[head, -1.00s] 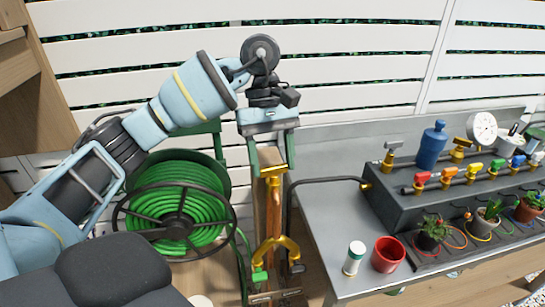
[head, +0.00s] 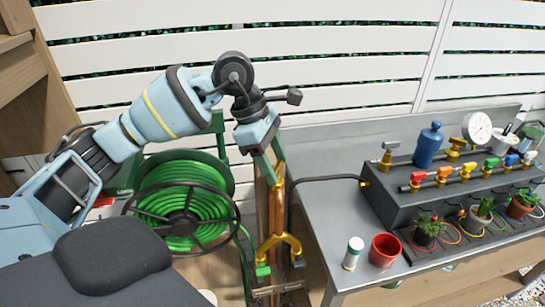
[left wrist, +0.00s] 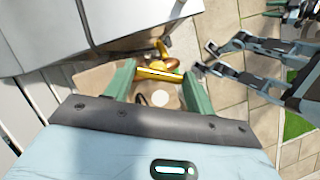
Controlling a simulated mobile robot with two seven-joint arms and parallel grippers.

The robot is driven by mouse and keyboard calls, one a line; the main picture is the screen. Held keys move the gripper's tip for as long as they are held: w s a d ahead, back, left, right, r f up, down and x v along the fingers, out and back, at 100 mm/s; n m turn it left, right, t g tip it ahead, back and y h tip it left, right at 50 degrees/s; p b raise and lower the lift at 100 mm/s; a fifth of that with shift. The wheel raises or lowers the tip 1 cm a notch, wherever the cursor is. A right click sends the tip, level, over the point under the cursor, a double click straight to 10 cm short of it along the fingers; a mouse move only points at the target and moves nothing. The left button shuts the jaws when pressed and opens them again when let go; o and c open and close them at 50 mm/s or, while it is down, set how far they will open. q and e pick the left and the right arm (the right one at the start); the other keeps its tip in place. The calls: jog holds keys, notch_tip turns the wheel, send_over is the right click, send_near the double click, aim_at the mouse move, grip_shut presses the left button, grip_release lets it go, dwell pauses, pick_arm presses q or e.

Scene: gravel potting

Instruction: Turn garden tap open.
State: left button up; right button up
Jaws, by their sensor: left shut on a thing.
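The garden tap is a copper pipe (head: 276,210) on a wooden post, with a brass two-way outlet (head: 278,244) low down. My left gripper (head: 274,176) reaches down over the top of the tap, tilted, with green fingers. In the head view the fingers hide most of the tap handle. In the left wrist view the brass handle (left wrist: 158,75) lies across between the fingertips of my left gripper (left wrist: 160,82), which is shut on it. My right gripper (left wrist: 206,59) shows at the right of the left wrist view, its fingers apart and empty.
A green hose reel (head: 180,205) stands left of the post. To the right is a grey bench (head: 325,220) with a red cup (head: 385,250), a white bottle (head: 353,253), a blue bottle (head: 429,147) and a manifold of coloured valves (head: 417,180). A white slatted fence stands behind.

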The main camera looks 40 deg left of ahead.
pick_arm(q)
jog(key=n, duration=0.2)
jog(key=n+t+y+p, duration=0.1)
jog(key=n, duration=0.1)
jog(key=shift+s+d+r+n+t, duration=0.1)
jog(key=shift+n+t, duration=0.2)
jog(key=shift+n+p, duration=0.35)
jog(key=shift+n, duration=0.25)
pick_arm(e)
jog(key=shift+w+d+r, duration=0.1)
jog(key=shift+w+r, duration=0.25)
jog(key=shift+r, duration=0.2)
jog(key=shift+w+d+r, duration=0.1)
jog(key=shift+w+r, duration=0.2)
jog(key=shift+r, duration=0.2)
pick_arm(q)
jog(key=shift+y, duration=0.3)
pick_arm(e)
jog(key=shift+w+r, duration=0.1)
pick_arm(q)
jog(key=o, duration=1)
pick_arm(e)
jog(key=shift+t, duration=0.3)
pick_arm(q)
jog(key=v, duration=0.7)
jog(key=shift+s+r, duration=0.25)
jog(key=shift+r, duration=0.05)
jog(key=shift+f, duration=0.1)
